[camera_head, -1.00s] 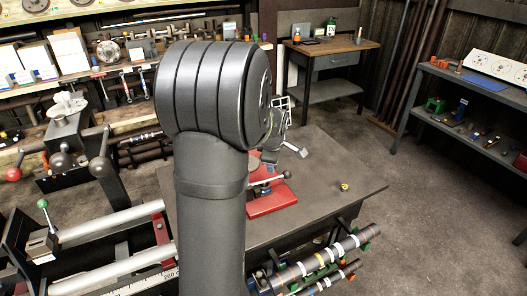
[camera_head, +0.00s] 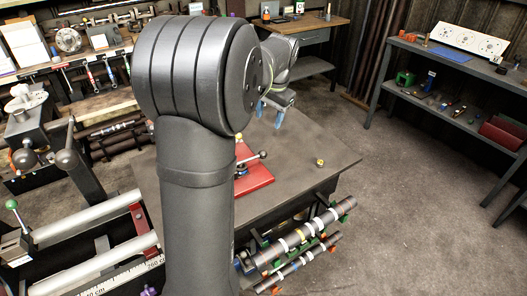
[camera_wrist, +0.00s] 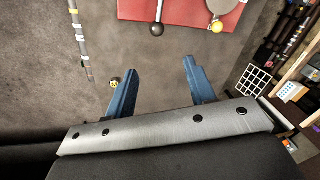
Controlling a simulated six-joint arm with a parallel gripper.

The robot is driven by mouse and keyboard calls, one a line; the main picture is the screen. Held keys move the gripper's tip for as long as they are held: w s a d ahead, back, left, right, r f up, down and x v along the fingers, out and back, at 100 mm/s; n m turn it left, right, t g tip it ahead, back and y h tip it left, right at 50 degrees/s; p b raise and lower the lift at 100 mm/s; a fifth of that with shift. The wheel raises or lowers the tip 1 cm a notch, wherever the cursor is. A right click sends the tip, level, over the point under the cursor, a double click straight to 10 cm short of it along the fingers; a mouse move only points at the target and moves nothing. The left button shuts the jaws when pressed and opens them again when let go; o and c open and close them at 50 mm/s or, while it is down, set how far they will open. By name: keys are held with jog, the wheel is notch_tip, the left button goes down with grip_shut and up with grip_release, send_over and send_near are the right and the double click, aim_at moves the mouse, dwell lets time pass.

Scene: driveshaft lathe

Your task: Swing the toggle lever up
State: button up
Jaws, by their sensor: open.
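The toggle lever (camera_head: 250,159) with its dark ball knob lies low over a red base plate (camera_head: 258,180) on the grey table, partly hidden behind my arm. In the wrist view the lever (camera_wrist: 159,12) reaches from the red plate (camera_wrist: 190,10) at the top edge, its ball toward me. My gripper (camera_head: 276,110) hangs above the table, its blue fingers pointing down. In the wrist view my gripper (camera_wrist: 158,75) is open and empty. The lever's ball is ahead of the gap between the fingers, apart from both.
A small yellow object (camera_head: 320,162) lies on the table (camera_head: 300,150), right of the plate. Shelves (camera_head: 450,105) stand right.

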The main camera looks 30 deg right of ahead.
aim_at(263, 152)
jog(key=w+f, duration=0.1)
jog(key=f, duration=0.4)
jog(key=f+m, duration=0.1)
jog(key=f, duration=0.4)
jog(key=w+f+m, duration=0.1)
jog(key=f, duration=0.4)
jog(key=shift+w+a+f, duration=0.15)
jog(key=shift+w+f, duration=0.2)
jog(key=shift+f, duration=0.05)
jog(key=shift+r, duration=0.1)
grip_shut()
